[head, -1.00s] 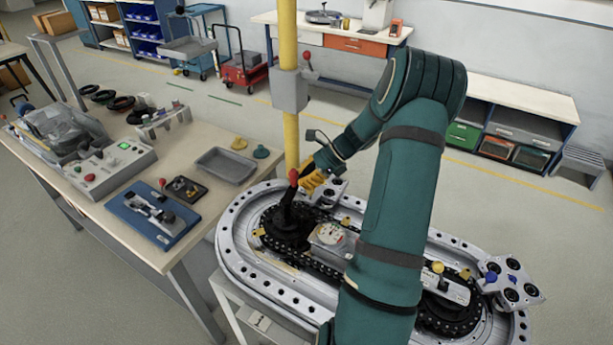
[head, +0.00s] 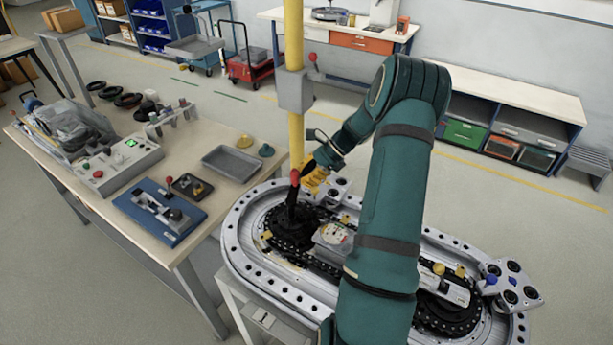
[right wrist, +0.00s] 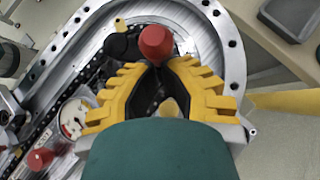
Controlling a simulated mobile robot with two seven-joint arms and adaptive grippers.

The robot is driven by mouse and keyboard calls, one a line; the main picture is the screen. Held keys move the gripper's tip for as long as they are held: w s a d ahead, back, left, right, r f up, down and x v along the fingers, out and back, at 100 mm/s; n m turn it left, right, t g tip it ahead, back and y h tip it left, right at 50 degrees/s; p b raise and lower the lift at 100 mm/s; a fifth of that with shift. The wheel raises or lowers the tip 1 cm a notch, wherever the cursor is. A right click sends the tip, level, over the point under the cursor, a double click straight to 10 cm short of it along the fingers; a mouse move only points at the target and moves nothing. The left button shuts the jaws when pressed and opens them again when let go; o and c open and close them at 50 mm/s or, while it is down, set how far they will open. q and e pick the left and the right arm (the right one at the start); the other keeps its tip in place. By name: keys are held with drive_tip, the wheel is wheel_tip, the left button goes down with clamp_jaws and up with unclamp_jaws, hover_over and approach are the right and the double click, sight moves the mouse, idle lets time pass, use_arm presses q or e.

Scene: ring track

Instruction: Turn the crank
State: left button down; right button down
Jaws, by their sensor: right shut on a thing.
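The crank (head: 291,205) is a black arm with a red knob, standing on the black toothed wheel at the left end of the oval ring track (head: 240,250). Its red knob (right wrist: 155,42) shows at the fingertips in the right wrist view. My right gripper (head: 301,178) has yellow fingers with black inner pads, and they are shut on the crank's red knob. My teal right arm hides part of the track's middle. My left gripper is not in view.
A yellow post (head: 296,130) with a grey box rises just behind the track. A workbench (head: 130,185) with a control box (head: 118,165), a grey tray (head: 231,162) and a blue fixture (head: 160,212) stands to the left. A carriage (head: 508,285) sits at the track's right end.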

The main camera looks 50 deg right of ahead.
sight(293, 170)
drive_tip(key=shift+w+a+n+g+y+p, duration=0.15)
drive_tip(key=shift+w+n+g+y+p, duration=0.2)
drive_tip(key=shift+n, duration=0.25)
idle(1.6)
idle(0.5)
